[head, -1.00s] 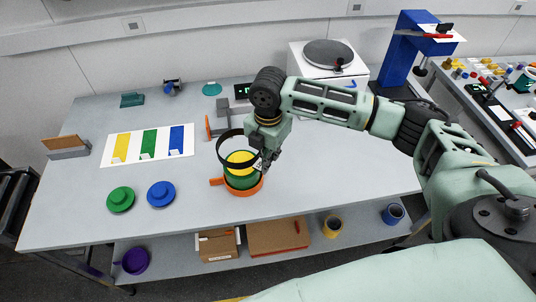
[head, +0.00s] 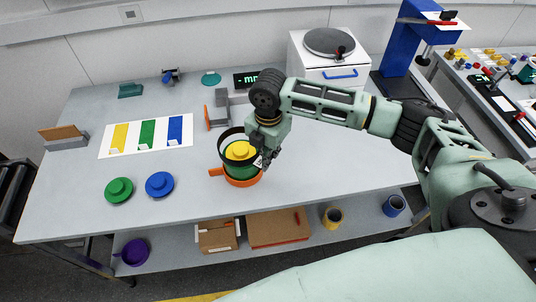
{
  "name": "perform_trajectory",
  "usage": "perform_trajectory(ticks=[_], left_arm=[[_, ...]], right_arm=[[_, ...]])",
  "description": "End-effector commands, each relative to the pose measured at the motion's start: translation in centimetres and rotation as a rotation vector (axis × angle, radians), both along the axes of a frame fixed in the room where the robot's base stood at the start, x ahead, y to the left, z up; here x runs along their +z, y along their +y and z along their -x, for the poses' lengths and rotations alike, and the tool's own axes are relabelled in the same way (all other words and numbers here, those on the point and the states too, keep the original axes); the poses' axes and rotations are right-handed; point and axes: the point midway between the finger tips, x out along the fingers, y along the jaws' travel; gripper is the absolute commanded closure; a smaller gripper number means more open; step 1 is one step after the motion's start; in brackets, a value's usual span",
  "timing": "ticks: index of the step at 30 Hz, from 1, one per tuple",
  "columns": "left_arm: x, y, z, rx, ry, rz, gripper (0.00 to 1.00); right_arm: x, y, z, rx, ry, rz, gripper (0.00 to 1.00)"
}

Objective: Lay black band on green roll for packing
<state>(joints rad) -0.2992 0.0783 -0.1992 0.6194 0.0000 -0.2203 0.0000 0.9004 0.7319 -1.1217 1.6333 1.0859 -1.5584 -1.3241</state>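The black band (head: 222,143) is a thin dark loop held at its right side by my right gripper (head: 264,161). The gripper is shut on it. The green roll (head: 232,172) stands in an orange round holder (head: 243,182) with a side handle. A yellow knobbed piece (head: 240,150) shows on top of the roll, inside the loop's outline. The band looks to be around or just above the upper stack; I cannot tell whether it touches the roll. The gripper hides the stack's right side. My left gripper is not in view.
A green knobbed disc (head: 118,190) and a blue one (head: 159,184) lie left of the stack. A striped white sheet (head: 147,137) lies behind them. A grey bracket (head: 220,107) stands behind the stack. The table right of the gripper is clear.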

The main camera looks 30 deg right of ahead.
Motion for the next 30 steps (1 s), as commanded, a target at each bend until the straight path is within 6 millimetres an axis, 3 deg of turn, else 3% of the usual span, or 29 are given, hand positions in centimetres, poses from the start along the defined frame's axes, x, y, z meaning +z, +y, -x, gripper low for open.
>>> perform_trajectory(ticks=[30], left_arm=[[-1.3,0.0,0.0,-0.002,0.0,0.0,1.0]], right_arm=[[-2.9,0.0,0.0,0.0,0.0,0.0,1.0]])
